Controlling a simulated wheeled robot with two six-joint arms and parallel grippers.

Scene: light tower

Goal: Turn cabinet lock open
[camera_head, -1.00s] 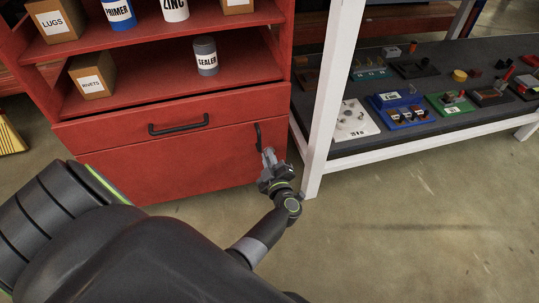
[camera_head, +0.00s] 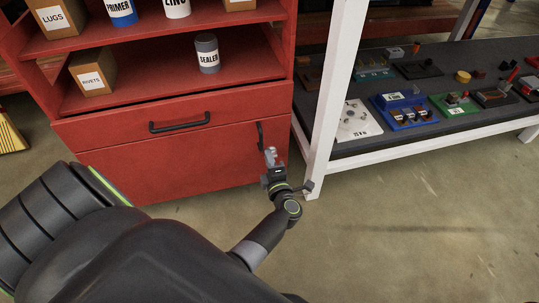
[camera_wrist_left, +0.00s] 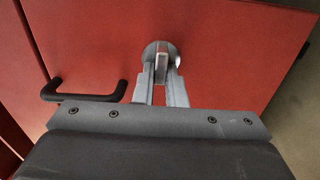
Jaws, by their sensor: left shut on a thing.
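The red cabinet's lower front (camera_head: 185,167) appears closed, with a black vertical handle (camera_head: 260,136) at its right side. My left gripper (camera_head: 270,156) is at that front just below this handle and covers the lock in the head view. In the left wrist view the lock (camera_wrist_left: 160,50) is a round silver disc with a raised bar standing near upright. The two grey fingers of the left gripper (camera_wrist_left: 160,88) are shut on this bar, one on each side. My right gripper is not in view.
A black drawer handle (camera_head: 180,123) is left of my gripper. A white table leg (camera_head: 325,125) stands close on the right, beside a dark shelf with several small devices. The shelves above hold boxes and a sealer can (camera_head: 208,54). Floor in front is clear.

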